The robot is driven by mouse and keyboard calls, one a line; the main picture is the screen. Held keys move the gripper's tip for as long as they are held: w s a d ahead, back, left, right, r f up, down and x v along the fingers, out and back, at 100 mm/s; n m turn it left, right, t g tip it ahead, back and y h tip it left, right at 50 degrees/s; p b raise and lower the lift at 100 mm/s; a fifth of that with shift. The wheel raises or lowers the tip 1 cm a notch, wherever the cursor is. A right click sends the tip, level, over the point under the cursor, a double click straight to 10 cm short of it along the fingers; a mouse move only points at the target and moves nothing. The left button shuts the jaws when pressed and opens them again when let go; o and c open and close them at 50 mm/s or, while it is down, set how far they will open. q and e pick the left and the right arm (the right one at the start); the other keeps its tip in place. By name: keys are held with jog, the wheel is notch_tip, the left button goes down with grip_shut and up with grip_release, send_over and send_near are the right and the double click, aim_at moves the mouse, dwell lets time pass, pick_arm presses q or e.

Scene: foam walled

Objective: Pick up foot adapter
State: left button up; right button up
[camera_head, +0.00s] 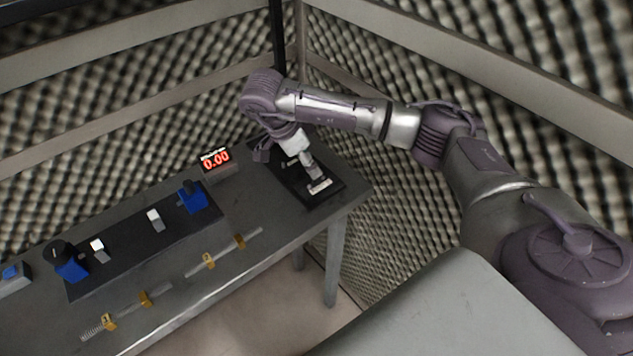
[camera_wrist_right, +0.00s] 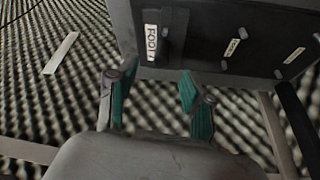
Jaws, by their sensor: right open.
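A black tray (camera_head: 325,197) lies at the right end of the table, and it also fills the top of the right wrist view (camera_wrist_right: 215,62). A white label reading FOOT (camera_wrist_right: 151,42) is on it, beside a dark upright shape that may be the foot adapter; I cannot make it out clearly. My right gripper (camera_head: 312,172) is over the tray, close to a white label near the tray's front edge. In the right wrist view its two green-padded fingers (camera_wrist_right: 158,98) are apart with nothing between them, below the FOOT label. My left gripper is not in view.
A red display reading 0.00 (camera_head: 215,159) stands left of the tray. A dark board (camera_head: 130,248) with blue fixtures and white blocks lies further left. Rods with yellow clips (camera_head: 208,261) lie along the front of the grey table (camera_head: 270,215). Foam walls stand close behind.

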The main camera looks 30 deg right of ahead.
aim_at(318, 186)
jog(key=shift+d+f+p, duration=0.25)
jog(key=shift+f+p, duration=0.15)
jog(key=shift+f, duration=0.1)
jog(key=p+x, duration=0.1)
jog(key=x, duration=0.2)
jog(key=shift+d+f, duration=0.15)
jog(key=shift+f, duration=0.15)
jog(key=shift+d+f, duration=0.1)
jog(key=shift+f, duration=0.2)
grip_shut()
